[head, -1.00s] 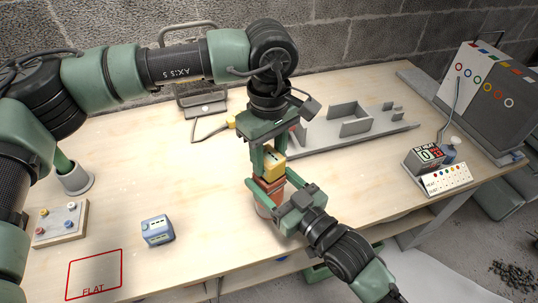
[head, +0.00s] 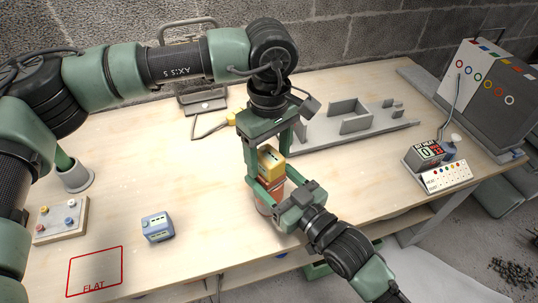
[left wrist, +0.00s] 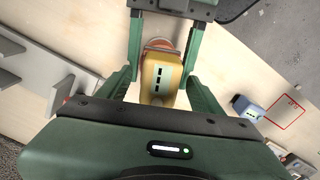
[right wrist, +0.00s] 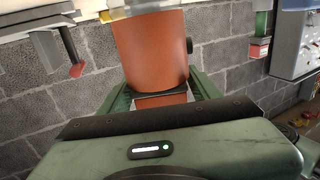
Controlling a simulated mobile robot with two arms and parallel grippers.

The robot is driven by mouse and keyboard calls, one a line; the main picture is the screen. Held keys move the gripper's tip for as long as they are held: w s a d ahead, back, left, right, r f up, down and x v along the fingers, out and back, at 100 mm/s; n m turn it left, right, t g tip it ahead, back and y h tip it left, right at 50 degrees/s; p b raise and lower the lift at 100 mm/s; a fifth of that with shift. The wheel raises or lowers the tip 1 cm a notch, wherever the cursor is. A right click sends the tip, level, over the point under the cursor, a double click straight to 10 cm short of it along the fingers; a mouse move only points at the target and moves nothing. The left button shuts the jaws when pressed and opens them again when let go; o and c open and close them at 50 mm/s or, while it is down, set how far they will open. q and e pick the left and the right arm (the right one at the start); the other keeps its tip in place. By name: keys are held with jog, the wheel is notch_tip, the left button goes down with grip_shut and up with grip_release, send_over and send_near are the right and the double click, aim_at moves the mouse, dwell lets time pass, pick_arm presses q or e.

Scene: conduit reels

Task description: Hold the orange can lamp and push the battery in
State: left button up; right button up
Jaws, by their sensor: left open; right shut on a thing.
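The orange can lamp (head: 267,207) stands upright near the table's front middle. The yellow battery (head: 270,165) stands upright at the lamp's top; how deep it sits is hidden. My right gripper (head: 277,190) is shut on the lamp from the front right. The lamp's orange body (right wrist: 150,50) fills the middle of the right wrist view between the fingers. My left gripper (head: 268,168) points down from above, open, one finger each side of the battery. The left wrist view shows gaps between its fingers and the battery (left wrist: 160,80), with the lamp's orange rim beyond.
A blue battery (head: 157,228) lies near the red FLAT outline (head: 95,270). A knobbed board (head: 60,220) and grey cup (head: 74,178) stand left. A grey tray (head: 350,128) lies behind right, with a display box (head: 430,155) further right. The table's left middle is clear.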

jog(key=shift+f, duration=0.1)
pick_arm(q)
notch_tip(320, 180, up, 12)
jog(key=shift+f, duration=0.25)
pick_arm(e)
jog(key=o, duration=1.8)
